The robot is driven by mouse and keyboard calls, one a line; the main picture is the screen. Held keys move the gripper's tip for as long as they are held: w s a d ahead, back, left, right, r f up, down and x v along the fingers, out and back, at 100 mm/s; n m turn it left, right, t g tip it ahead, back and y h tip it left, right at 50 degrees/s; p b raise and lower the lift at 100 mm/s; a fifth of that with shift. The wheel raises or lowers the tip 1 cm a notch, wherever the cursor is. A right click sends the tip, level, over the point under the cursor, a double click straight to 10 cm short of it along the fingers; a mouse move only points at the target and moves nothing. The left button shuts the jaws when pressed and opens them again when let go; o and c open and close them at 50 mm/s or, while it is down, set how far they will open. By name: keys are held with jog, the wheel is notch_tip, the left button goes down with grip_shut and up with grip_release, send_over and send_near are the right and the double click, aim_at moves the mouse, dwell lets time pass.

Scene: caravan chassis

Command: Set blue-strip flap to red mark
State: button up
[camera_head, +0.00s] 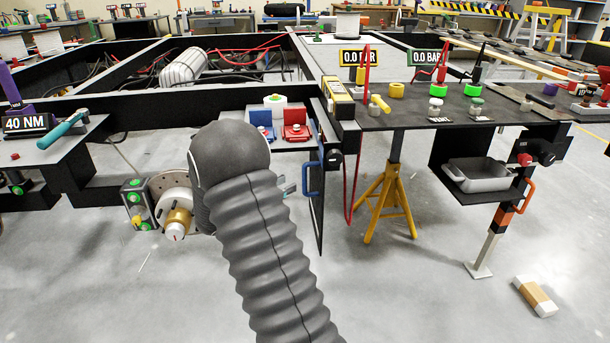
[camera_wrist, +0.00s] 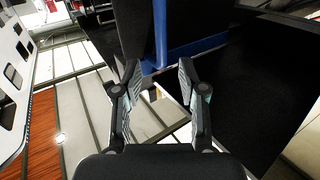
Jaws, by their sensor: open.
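The blue-strip flap shows as a thin dark upright panel (camera_head: 320,215) below the chassis corner in the head view, with a blue handle-like strip (camera_head: 312,180) on its left side. In the wrist view, blue strip parts (camera_wrist: 160,28) run down and along the edge of a dark panel (camera_wrist: 203,22). My gripper (camera_wrist: 160,68) is open and empty, its fingertips pointing at the lower blue strip. Whether they touch it I cannot tell. In the head view my arm hides most of the gripper. I cannot make out a red mark for the flap.
A red tray (camera_head: 297,126) and a blue tray (camera_head: 262,126) sit above, left of the flap. A red hose (camera_head: 350,200) hangs to its right, near a yellow stand (camera_head: 388,205). A valve assembly (camera_head: 176,205) is at left.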

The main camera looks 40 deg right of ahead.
aim_at(304, 176)
jog(key=d, duration=0.8)
jog(key=shift+w+d, duration=0.1)
jog(key=shift+w, duration=0.1)
grip_shut()
jog(key=shift+s, duration=0.15)
